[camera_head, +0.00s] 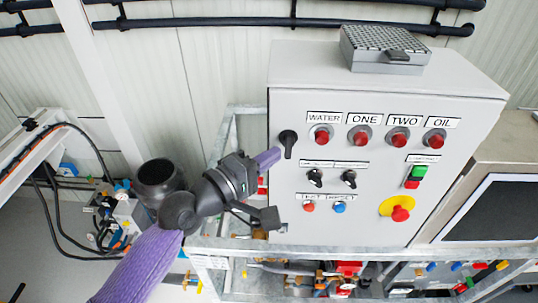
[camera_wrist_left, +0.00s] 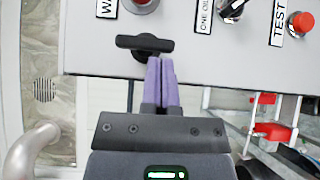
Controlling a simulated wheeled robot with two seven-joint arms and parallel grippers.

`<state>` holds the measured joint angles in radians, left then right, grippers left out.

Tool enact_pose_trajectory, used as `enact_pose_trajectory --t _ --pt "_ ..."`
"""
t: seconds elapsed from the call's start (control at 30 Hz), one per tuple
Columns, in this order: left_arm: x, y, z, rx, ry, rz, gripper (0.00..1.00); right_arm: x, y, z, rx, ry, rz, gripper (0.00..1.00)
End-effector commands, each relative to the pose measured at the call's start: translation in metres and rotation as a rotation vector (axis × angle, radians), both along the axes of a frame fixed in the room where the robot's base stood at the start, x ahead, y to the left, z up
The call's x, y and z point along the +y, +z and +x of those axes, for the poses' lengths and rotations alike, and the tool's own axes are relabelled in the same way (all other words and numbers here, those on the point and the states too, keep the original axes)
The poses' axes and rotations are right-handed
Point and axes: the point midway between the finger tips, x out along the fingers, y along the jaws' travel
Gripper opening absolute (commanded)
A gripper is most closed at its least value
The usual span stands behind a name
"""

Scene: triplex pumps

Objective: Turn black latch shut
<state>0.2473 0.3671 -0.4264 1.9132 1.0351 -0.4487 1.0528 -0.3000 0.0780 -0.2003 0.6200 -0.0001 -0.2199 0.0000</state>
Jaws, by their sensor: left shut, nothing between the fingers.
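The black latch (camera_head: 288,143) is on the left side of the grey control panel (camera_head: 300,218), beside the WATER button. Its handle points down in the head view. In the wrist view the latch (camera_wrist_left: 145,43) shows as a dark bar lying across the picture. My left gripper (camera_head: 276,155) comes in from the left, with its purple fingers shut and empty. In the wrist view the fingertips (camera_wrist_left: 160,62) are right at the side of the handle. I cannot tell whether they touch it. My right gripper is not in view.
Red buttons (camera_head: 321,137), two black selector knobs (camera_head: 315,178) and a yellow-and-red emergency stop (camera_head: 399,210) are on the panel. A grey box (camera_head: 385,50) sits on top. A metal frame (camera_head: 237,125) stands behind my left gripper. A dark screen (camera_head: 492,210) is at right.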

Motion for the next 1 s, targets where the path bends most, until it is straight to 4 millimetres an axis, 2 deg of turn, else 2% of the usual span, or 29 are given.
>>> enact_pose_trajectory --t 1.0 --pt "-0.004 -0.008 0.000 -0.001 0.000 -0.207 0.00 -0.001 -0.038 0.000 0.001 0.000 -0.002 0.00"
